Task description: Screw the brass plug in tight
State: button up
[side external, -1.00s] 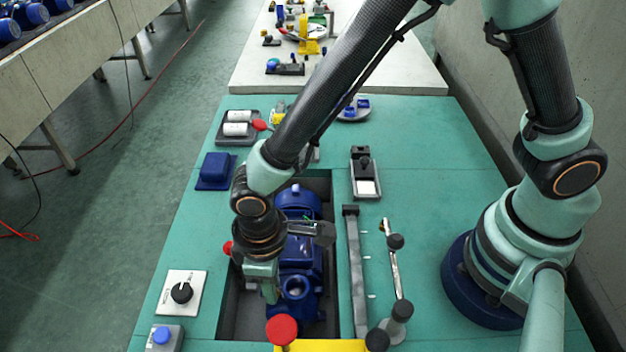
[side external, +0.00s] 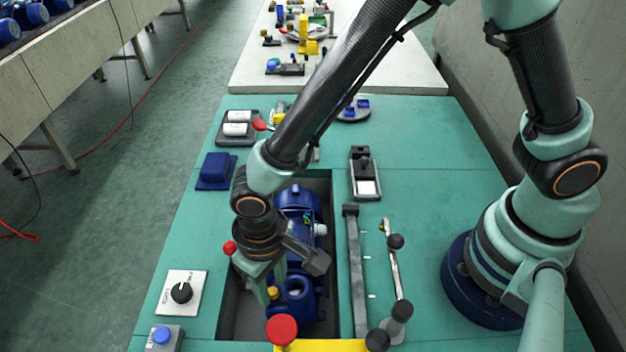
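The blue pump (side external: 299,205) lies in the dark recess of the green bench. A small brass-yellow plug (side external: 273,293) shows on the pump's near part, just left of its round open port (side external: 296,287). My gripper (side external: 269,288) points down over this part with its pale green fingers at the plug. One finger is on its left and the other is behind it. I cannot tell whether the fingers press on the plug or stand slightly apart from it. The plug's lower end and thread are hidden.
A grey bar (side external: 355,270) and a lever with a dark knob (side external: 396,241) are right of the recess. A red button (side external: 282,329) on a yellow base is in front. A dial plate (side external: 184,293) and a blue button (side external: 161,336) are at the left.

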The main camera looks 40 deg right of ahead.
jog(key=shift+r, duration=2.3)
jog(key=n, duration=0.3)
jog(key=r+n, duration=0.1)
jog(key=n, duration=0.5)
jog(key=shift+r, duration=0.35)
jog(key=n, duration=0.4)
jog(key=shift+r+n, duration=0.3)
jog(key=shift+r, duration=0.05)
jog(key=shift+f, duration=3.5)
